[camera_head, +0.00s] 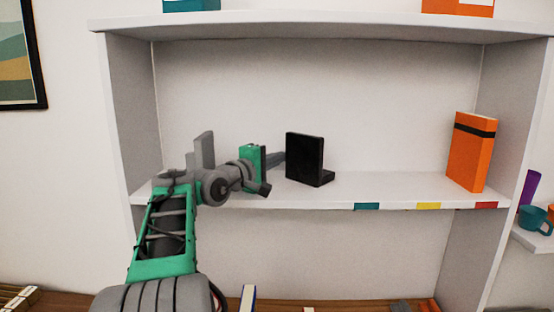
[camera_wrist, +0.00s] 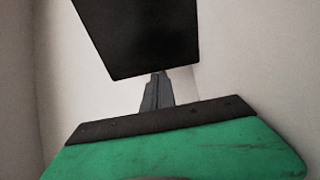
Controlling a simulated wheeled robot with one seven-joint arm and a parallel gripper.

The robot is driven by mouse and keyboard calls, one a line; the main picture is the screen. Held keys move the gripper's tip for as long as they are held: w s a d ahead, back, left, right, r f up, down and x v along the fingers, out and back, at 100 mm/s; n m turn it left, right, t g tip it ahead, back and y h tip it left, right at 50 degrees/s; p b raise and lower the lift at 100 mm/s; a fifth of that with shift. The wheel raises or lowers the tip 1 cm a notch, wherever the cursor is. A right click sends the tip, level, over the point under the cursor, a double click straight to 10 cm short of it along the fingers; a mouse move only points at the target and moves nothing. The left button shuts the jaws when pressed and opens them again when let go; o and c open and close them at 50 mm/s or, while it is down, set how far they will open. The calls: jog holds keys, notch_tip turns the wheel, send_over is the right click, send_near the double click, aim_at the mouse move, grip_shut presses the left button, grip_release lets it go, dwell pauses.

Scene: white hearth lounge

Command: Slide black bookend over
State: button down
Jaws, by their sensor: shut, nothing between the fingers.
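The black bookend (camera_head: 304,157) stands upright on the middle shelf, left of centre, with its short foot pointing right. In the wrist view its dark upright plate (camera_wrist: 137,38) fills the top, just beyond the fingertips. My gripper (camera_head: 281,158) reaches in from the left, at the left side of the bookend. Its grey fingers are together and empty, and they also show in the wrist view (camera_wrist: 158,80). The tips come very close to the plate; I cannot tell whether they touch it.
An orange book with a black band (camera_head: 471,152) stands at the shelf's right end. Teal (camera_head: 367,206), yellow (camera_head: 428,206) and red (camera_head: 487,205) strips mark the front edge of the shelf (camera_head: 400,188). The shelf is clear between bookend and book. A grey upright plate (camera_head: 204,150) shows behind my arm.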

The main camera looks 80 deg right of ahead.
aim_at(290, 159)
jog(key=shift+s+a+f, duration=0.1)
jog(key=shift+s, duration=0.1)
jog(key=shift+s+a+b, duration=0.6)
jog(key=shift+s+a, duration=0.3)
jog(key=shift+s, duration=0.15)
jog(key=shift+w+d, duration=0.1)
jog(key=shift+d, duration=0.05)
jog(key=w+d+p, duration=0.2)
jog(key=w+p, duration=0.1)
jog(key=shift+w+d+r, duration=0.1)
jog(key=shift+d+r, duration=0.25)
jog(key=shift+w+a+f+b, duration=0.3)
jog(key=shift+w+a+b, duration=0.1)
jog(key=shift+w+a, duration=0.15)
jog(key=shift+w+a+f+b, duration=0.3)
jog(key=shift+w+a+b, duration=0.1)
jog(key=shift+a, duration=0.2)
jog(key=s+b+v, duration=0.1)
jog(key=b+v, duration=0.2)
jog(key=v, duration=1.4)
jog(key=shift+a+r, duration=0.3)
jog(key=shift+a, duration=0.1)
